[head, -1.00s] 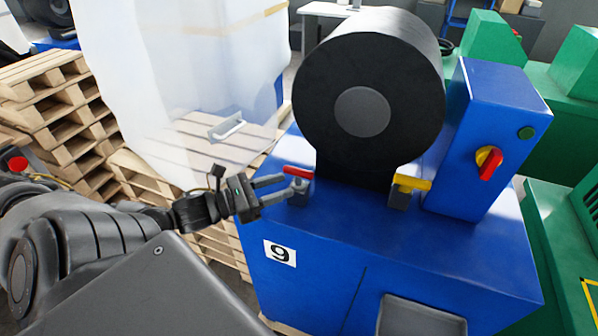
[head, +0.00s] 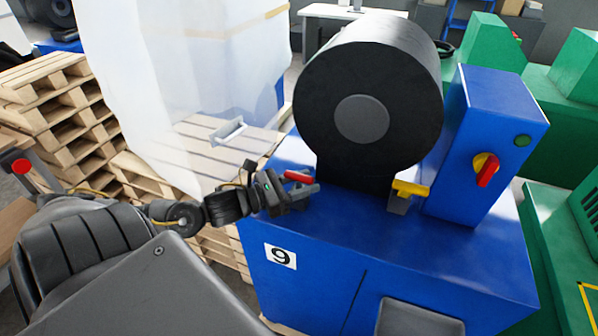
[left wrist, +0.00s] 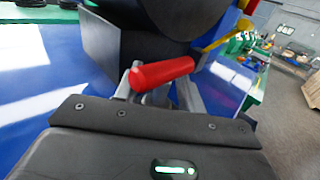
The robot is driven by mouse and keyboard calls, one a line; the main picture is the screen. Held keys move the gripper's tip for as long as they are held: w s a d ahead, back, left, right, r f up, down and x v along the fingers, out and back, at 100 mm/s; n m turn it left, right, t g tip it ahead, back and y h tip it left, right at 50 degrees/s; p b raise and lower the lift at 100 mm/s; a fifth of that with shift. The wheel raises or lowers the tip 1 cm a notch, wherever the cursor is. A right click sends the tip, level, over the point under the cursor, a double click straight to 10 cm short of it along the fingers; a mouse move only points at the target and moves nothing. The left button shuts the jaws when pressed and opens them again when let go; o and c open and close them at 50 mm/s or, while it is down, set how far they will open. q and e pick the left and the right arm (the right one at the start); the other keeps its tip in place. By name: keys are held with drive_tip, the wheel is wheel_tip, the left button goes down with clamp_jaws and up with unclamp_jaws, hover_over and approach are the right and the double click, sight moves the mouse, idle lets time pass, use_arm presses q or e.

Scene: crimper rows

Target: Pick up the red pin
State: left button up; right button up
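The red pin (head: 298,176) is a short red bar on a grey block at the left side of the blue machine (head: 400,243). In the left wrist view the red pin (left wrist: 162,73) lies slanted across the space at the fingers. My left gripper (head: 303,187) is at the pin, its fingers spread to either side of the grey block and partly hiding it. In the left wrist view the fingers (left wrist: 163,92) stand apart, and I cannot tell whether they touch the pin. My right gripper is not in view.
A large black drum (head: 362,95) rises right behind the pin. A yellow bar (head: 411,188) on a grey block sits to the right, before a blue control box (head: 490,150) with a red and yellow switch. Wooden pallets (head: 75,125) and a wrapped load (head: 185,80) stand to the left.

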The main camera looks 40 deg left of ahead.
use_arm(q)
drive_tip(key=shift+w+d, duration=0.2)
drive_tip(key=shift+w, duration=0.15)
drive_tip(key=shift+c, duration=0.3)
clamp_jaws()
drive_tip(key=shift+r, duration=0.1)
wheel_tip(320, 180, up, 7)
drive_tip(key=shift+s+f+b, duration=0.1)
drive_tip(key=shift+s+b, duration=0.05)
drive_tip(key=shift+b, duration=0.55)
drive_tip(key=shift+s+a+f, duration=0.15)
drive_tip(key=shift+s+a, duration=0.1)
drive_tip(key=shift+s, duration=0.05)
drive_tip(key=p+v, duration=0.5)
drive_tip(key=v, duration=1.2)
